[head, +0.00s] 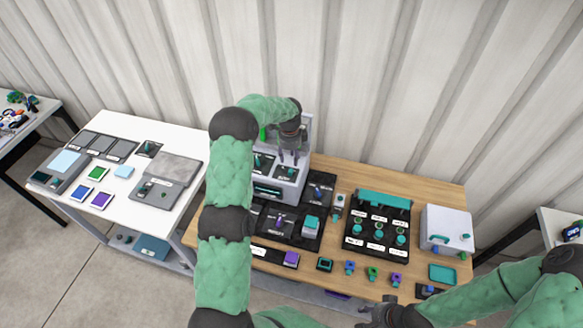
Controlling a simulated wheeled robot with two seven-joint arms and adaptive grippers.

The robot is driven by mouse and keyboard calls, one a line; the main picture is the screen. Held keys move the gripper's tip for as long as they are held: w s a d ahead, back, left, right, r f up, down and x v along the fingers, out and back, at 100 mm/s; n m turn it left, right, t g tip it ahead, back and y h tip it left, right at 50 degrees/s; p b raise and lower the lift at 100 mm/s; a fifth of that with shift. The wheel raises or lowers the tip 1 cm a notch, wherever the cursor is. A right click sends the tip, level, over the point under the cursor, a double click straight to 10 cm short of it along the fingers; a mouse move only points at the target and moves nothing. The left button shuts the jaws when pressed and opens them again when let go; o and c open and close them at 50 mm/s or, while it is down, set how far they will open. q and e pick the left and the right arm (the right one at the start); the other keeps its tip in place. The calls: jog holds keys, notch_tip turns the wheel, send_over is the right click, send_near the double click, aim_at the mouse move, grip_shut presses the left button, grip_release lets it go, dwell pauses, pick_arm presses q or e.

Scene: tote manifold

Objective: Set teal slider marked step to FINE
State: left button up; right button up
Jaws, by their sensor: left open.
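My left arm reaches up and over the wooden table, and my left gripper (288,157) points down, open, in front of the upright grey console (303,130). The console carries small dark panels with teal controls, including a dark panel (286,172) just below the gripper and a teal strip (268,190) on its lower front. The labels are too small to read, so I cannot tell which control is the slider marked step or its setting. Whether the fingers touch a control is unclear. My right gripper (376,314) is low at the table's front edge, dark and blurred.
The black board (380,215) with teal knobs and the white box (447,228) stand to the right. Small coloured pieces (372,273) line the front of the wooden table. A white table (125,205) with tiles is at left. My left arm hides part of the table.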

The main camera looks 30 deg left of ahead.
aim_at(291, 170)
pick_arm(q)
jog(key=f+p, duration=0.1)
jog(key=f, duration=0.7)
jog(key=shift+w+f, duration=0.2)
jog(key=shift+c, duration=0.3)
grip_shut()
